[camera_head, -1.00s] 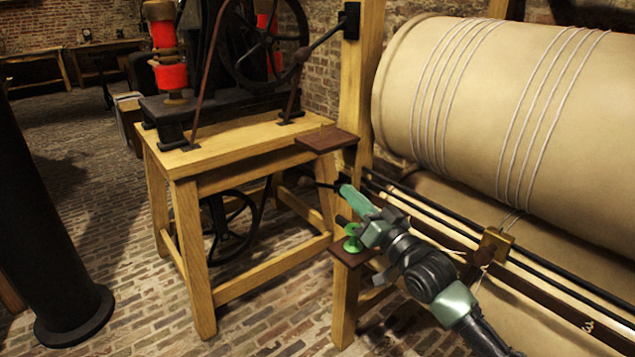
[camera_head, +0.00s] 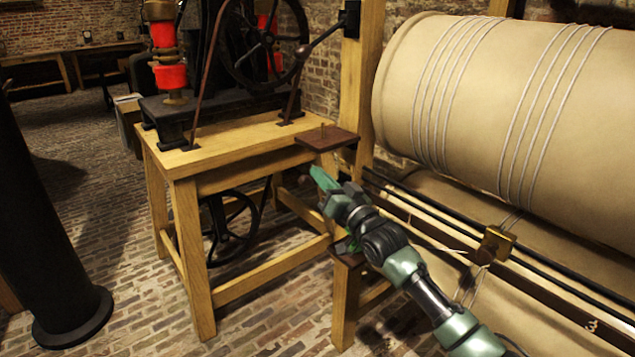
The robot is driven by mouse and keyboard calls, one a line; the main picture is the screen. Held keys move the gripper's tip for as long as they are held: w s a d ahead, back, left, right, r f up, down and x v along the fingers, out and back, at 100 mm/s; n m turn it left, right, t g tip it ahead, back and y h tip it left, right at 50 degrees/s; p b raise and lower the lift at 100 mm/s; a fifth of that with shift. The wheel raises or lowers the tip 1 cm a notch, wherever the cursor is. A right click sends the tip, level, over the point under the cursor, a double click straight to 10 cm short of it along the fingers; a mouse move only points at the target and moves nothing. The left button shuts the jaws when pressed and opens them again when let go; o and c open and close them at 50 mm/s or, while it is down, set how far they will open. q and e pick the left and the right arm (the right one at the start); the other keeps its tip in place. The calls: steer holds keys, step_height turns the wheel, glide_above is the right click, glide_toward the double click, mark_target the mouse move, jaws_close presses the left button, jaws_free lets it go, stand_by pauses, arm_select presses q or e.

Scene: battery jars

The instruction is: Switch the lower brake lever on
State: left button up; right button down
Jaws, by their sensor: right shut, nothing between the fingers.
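My right gripper (camera_head: 323,180), green-tipped and shut with nothing between its fingers, is in front of the wooden post, just below the upper dark wooden shelf (camera_head: 326,138). A black lever (camera_head: 322,36) with a knob at its lower left end is mounted high on the post, well above the gripper. I cannot make out a lower brake lever; my gripper and wrist cover that stretch of the post. Whether the gripper touches anything there is unclear. My left gripper is not in view.
A wooden table (camera_head: 235,142) with a black wheeled machine stands left of the post. A large cream roller (camera_head: 480,100) wound with cord is at right, with rails below it. A lower dark shelf (camera_head: 349,259) is partly hidden by my arm. A black column (camera_head: 40,220) stands far left.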

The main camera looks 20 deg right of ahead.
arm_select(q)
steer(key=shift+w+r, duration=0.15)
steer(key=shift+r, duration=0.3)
arm_select(e)
steer(key=shift+w+a+f, duration=0.25)
steer(key=shift+a+f, duration=0.1)
steer(key=shift+f, duration=0.2)
steer(key=shift+f, duration=0.1)
arm_select(q)
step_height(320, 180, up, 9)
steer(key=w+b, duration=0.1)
steer(key=b, duration=0.1)
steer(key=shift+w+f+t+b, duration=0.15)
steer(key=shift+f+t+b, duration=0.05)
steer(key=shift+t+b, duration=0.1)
arm_select(e)
step_height(320, 180, down, 6)
steer(key=a+n+y, duration=0.2)
steer(key=n, duration=0.5)
steer(key=shift+s+a+f+g, duration=0.2)
steer(key=shift+s+g, duration=0.1)
steer(key=shift+s, duration=0.15)
steer(key=shift+r, duration=0.1)
